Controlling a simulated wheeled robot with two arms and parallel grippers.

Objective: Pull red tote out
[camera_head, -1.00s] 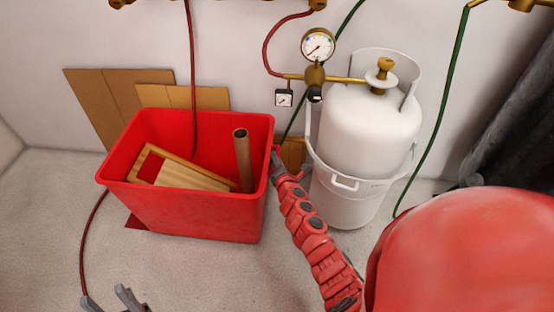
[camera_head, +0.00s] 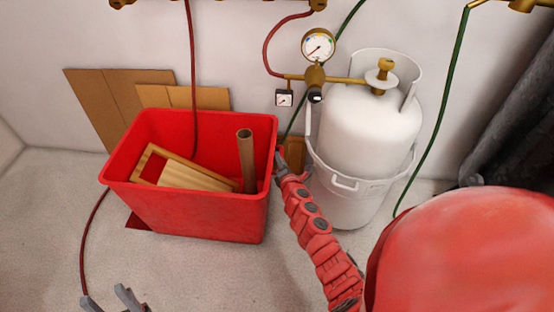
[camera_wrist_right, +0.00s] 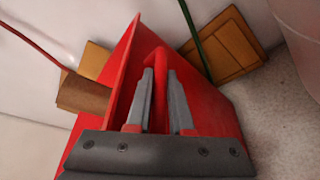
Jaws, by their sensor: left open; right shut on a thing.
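The red tote (camera_head: 195,213) stands on the floor near the back wall. It holds a wooden frame-like piece (camera_head: 190,176) and a brown tube (camera_head: 246,160) leaning upright. My right gripper (camera_head: 279,160) is at the tote's right rim. In the right wrist view its two grey fingers (camera_wrist_right: 160,98) are shut on the rim of the tote (camera_wrist_right: 122,85). My left gripper (camera_head: 106,299) is at the bottom edge of the head view, low and left of centre. Its fingers are apart and empty, clear of the tote.
A white gas cylinder (camera_head: 369,125) in a white bucket (camera_head: 345,205) stands close right of the tote, behind my right arm. Brown boards (camera_head: 104,98) lean on the wall behind. Floor in front is mostly clear.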

